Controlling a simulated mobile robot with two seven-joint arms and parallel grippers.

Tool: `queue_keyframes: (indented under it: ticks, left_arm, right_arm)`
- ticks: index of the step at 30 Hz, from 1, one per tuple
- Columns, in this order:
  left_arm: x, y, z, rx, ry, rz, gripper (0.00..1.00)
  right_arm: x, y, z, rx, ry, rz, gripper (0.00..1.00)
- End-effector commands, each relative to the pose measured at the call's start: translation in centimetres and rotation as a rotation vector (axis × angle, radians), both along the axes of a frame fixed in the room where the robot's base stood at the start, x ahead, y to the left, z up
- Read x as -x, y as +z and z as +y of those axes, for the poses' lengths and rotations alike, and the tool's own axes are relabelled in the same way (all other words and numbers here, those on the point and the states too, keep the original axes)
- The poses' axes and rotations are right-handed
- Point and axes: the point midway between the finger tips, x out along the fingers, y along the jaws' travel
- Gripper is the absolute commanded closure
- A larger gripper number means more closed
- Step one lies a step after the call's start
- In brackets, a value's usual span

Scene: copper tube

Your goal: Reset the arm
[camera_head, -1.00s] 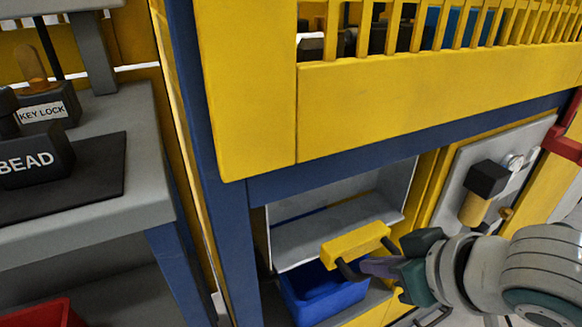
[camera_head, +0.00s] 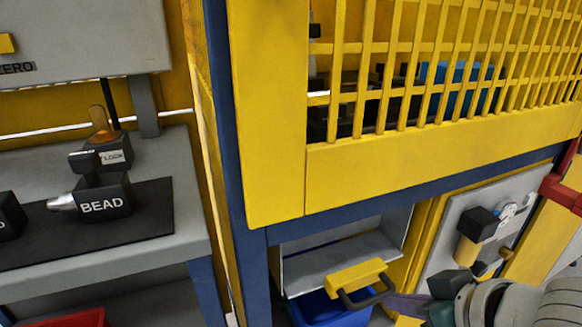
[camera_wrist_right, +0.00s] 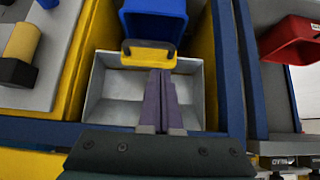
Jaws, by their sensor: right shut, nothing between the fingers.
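My right gripper (camera_head: 396,304) is low in the head view, its purple fingers shut and empty. It is beside a yellow block with a black loop handle (camera_head: 358,280) on a blue bin (camera_head: 335,308). In the right wrist view, the two fingers (camera_wrist_right: 160,85) lie side by side, pointing toward the black handle (camera_wrist_right: 148,48) below the blue bin (camera_wrist_right: 155,18). I cannot tell whether the fingertips touch the handle. My left gripper is not in view.
A grey recess (camera_head: 345,262) lies behind the bin. To its right is a grey panel with a black-and-tan knob (camera_head: 478,232). A yellow guard grille (camera_head: 420,160) stands above. A grey bench (camera_head: 190,245) with a BEAD block (camera_head: 103,197) is at left. A red bin (camera_wrist_right: 292,40) shows in the wrist view.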

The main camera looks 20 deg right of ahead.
Motion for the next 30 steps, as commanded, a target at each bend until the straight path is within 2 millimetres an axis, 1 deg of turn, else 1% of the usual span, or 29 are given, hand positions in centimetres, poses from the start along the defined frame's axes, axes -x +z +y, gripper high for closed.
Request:
queue_keyframes:
  ticks: [2,5,8,9,11,12,14,15,17,18,20,21,23,26,29,30]
  left_arm:
    - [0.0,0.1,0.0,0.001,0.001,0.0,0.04]
    - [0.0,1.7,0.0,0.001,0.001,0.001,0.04]
    - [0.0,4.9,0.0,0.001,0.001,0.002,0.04]
    - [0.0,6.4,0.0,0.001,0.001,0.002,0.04]
    - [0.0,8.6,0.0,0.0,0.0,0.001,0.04]
    - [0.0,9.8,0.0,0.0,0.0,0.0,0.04]
    - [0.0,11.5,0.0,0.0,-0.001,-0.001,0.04]
    - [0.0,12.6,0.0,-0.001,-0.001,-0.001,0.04]
    - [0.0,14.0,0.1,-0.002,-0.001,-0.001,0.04]
    - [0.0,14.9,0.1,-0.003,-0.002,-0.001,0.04]
    - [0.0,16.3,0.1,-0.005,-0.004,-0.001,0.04]
    - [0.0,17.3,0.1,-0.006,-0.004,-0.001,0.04]
    - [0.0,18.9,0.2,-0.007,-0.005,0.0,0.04]
    - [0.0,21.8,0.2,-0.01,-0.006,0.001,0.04]
    - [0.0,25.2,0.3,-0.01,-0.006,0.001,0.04]
    - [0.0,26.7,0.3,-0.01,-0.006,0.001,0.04]
  right_arm:
    - [0.1,0.2,0.1,-0.001,0.001,0.001,1.0]
    - [0.9,1.9,1.1,0.0,0.007,0.022,1.0]
    - [3.1,5.8,3.0,0.012,0.023,0.081,1.0]
    - [4.3,7.8,3.8,0.019,0.029,0.114,1.0]
    - [6.3,10.8,4.6,0.031,0.038,0.167,1.0]
    - [7.6,12.7,5.0,0.041,0.044,0.202,1.0]
    - [9.6,15.3,5.2,0.055,0.051,0.256,1.0]
    - [10.8,17.0,5.3,0.061,0.054,0.29,1.0]
    - [12.7,19.4,5.2,0.069,0.058,0.34,1.0]
    - [13.9,20.9,5.1,0.074,0.06,0.373,1.0]
    - [15.7,23.1,4.9,0.081,0.062,0.421,1.0]
    - [16.4,24.4,4.8,0.086,0.066,0.44,1.0]
    - [16.2,25.9,4.7,0.09,0.07,0.437,1.0]
    - [16.1,28.8,4.8,0.09,0.07,0.436,1.0]
    - [16.1,32.2,4.8,0.09,0.069,0.435,1.0]
    - [16.1,33.7,4.8,0.09,0.069,0.435,1.0]
